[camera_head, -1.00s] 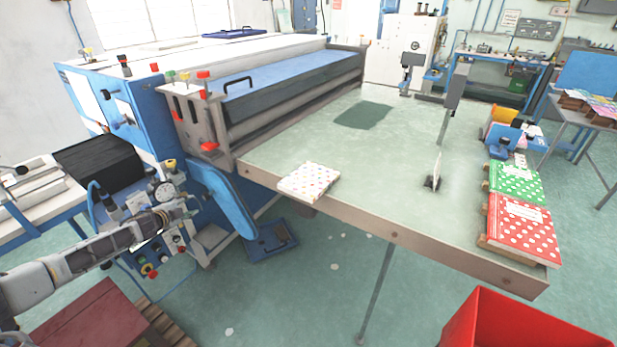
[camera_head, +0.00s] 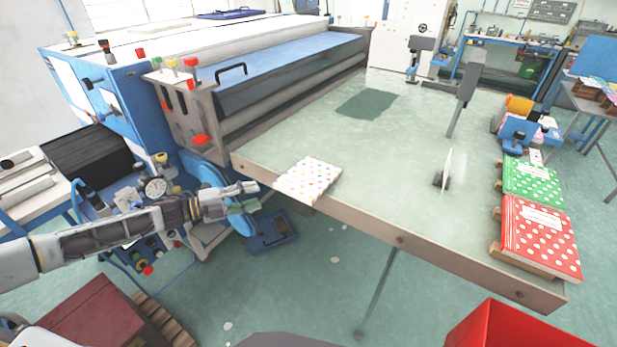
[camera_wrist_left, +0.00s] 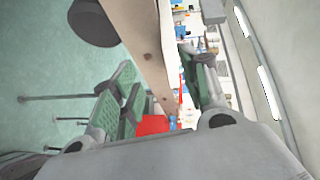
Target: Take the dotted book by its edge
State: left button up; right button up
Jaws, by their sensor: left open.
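My right gripper is not in view.
Red (camera_head: 541,238) and green (camera_head: 532,182) dotted books lie at the table's right end. A thin upright panel (camera_head: 447,172) stands on the table. A blue roller machine (camera_head: 285,72) borders the table's left side. A red bin (camera_head: 505,328) stands in front.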

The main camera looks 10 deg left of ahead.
aim_at(284, 191)
pick_arm(q)
jog(key=d, duration=0.1)
jog(key=w+d+m, duration=0.1)
jog(key=d, duration=0.1)
jog(key=d+r+m+h, duration=0.1)
jog(key=d, duration=0.1)
jog(key=shift+w+d+g+p, duration=0.2)
jog(key=shift+w+g+p, duration=0.1)
jog(key=shift+w, duration=0.1)
jog(key=shift+x, duration=1.05)
jog(key=shift+w+d+f, duration=0.15)
jog(key=shift+w+d, duration=0.05)
jog(key=shift+d, duration=0.3)
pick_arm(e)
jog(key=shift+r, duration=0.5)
